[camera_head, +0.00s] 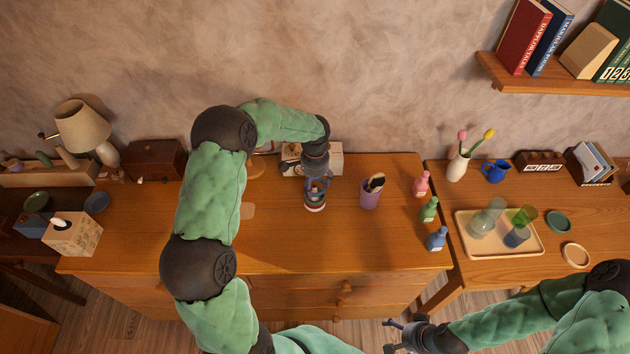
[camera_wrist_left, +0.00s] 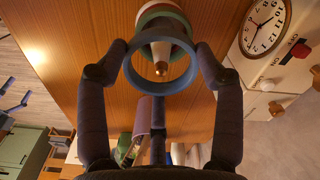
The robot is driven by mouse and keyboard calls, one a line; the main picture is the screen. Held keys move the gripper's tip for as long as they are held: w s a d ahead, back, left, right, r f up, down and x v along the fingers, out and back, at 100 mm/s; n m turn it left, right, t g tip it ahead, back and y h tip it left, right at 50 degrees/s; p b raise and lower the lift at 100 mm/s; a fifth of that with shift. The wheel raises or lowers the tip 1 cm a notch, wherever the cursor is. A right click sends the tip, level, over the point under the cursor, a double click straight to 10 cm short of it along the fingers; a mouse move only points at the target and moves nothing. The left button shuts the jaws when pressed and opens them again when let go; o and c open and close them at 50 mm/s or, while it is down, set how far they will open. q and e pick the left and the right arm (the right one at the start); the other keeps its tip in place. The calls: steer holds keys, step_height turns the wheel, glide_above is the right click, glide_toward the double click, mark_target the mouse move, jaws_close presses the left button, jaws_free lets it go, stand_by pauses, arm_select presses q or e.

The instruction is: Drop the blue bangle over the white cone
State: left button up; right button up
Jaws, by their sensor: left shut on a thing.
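My left gripper (camera_head: 317,182) is shut on the blue bangle (camera_wrist_left: 161,92), with one fingertip on each side of its rim, as the left wrist view (camera_wrist_left: 160,48) shows. The bangle also shows in the head view (camera_head: 319,186), at the top of the white cone (camera_wrist_left: 154,50). Through the bangle's opening I see the cone and its gold-brown tip. Green and reddish rings sit lower around the cone. Whether the tip is inside the bangle or just beyond it, I cannot tell. My right gripper (camera_head: 391,336) is open and empty, in front of the dresser.
A purple cup (camera_head: 370,194) with brushes stands right of the cone. A cream clock box (camera_head: 326,160) stands behind it. Pink, green (camera_head: 428,210) and blue bottles line the dresser's right side. The dresser top (camera_head: 280,240) is clear in front.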

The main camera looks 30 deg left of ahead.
arm_select(q)
steer(key=shift+f, duration=0.5)
steer(key=o, duration=1.1)
steer(key=shift+c, duration=0.2)
steer(key=shift+r, duration=0.1)
steer(key=shift+r+p, duration=2.55)
steer(key=shift+r, duration=1.4)
